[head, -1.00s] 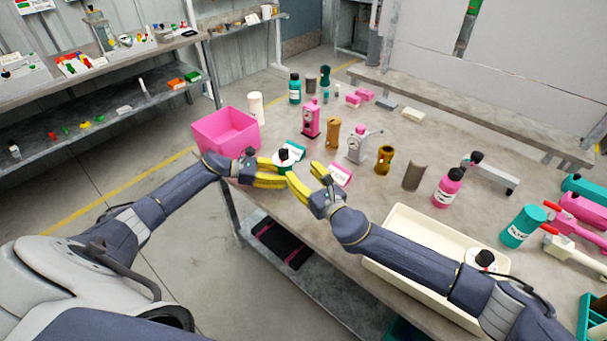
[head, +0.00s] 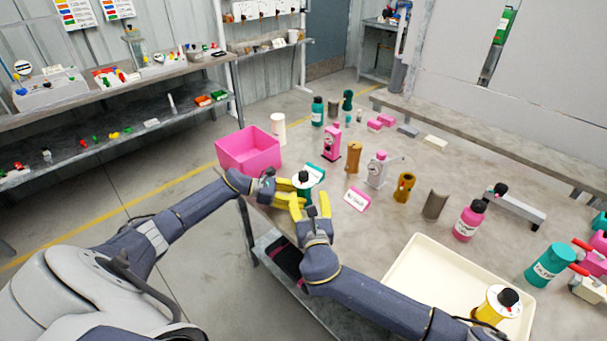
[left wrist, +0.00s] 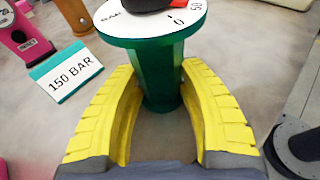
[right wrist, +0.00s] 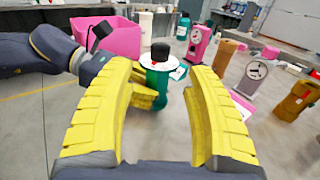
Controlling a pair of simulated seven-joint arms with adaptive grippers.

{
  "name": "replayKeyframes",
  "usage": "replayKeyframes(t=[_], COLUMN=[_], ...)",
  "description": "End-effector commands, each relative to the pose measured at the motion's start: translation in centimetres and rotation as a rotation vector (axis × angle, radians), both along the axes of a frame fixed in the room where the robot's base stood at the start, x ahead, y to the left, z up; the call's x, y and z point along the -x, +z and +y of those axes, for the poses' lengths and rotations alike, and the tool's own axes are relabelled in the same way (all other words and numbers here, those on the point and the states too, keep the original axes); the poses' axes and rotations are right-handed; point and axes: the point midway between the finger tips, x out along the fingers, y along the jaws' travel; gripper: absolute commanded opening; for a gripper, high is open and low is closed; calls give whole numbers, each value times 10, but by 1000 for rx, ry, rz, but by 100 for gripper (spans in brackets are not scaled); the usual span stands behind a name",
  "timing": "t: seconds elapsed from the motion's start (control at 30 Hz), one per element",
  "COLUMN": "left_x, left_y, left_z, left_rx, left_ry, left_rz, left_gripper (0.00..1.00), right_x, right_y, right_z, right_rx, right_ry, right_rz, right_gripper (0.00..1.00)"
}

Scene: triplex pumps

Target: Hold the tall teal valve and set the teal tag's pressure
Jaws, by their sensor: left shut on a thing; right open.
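The tall teal valve (left wrist: 158,70) stands upright with a white dial (left wrist: 160,28) and a black knob on top. In the head view its dial (head: 306,181) shows near the table's edge. My left gripper (head: 292,203) is shut on the valve's body. In the left wrist view a red mark on the knob shows near the dial's 0 and 50; the rest is cut off. The teal tag (left wrist: 66,78) reads 150 BAR and also shows behind the valve in the head view (head: 316,169). My right gripper (right wrist: 168,110) is open and empty, pointed at the valve, a short way from it.
A pink bin (head: 249,150) stands to the left of the valve. A pink tag (head: 357,199) lies to its right. Pink and grey pumps (head: 332,143) and brown cylinders stand behind. A cream tray (head: 420,262) with a yellow valve (head: 492,308) lies at the right, near my right arm.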

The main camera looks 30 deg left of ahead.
Motion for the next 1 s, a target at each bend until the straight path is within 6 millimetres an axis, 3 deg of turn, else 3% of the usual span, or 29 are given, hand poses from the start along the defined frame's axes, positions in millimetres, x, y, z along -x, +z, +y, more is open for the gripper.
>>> replayKeyframes(t=[0.6,1.0], left_x=[0,0], left_y=[1,1], left_z=[0,0], left_rx=[1,1], left_ry=[0,0], left_rz=[-2,-2], left_gripper=[24,24], right_x=[-64,-87], right_y=[1,0], right_z=[51,70], right_rx=[5,3], right_ry=[-5,-4], right_rz=[-8,-5], right_gripper=[54,54])
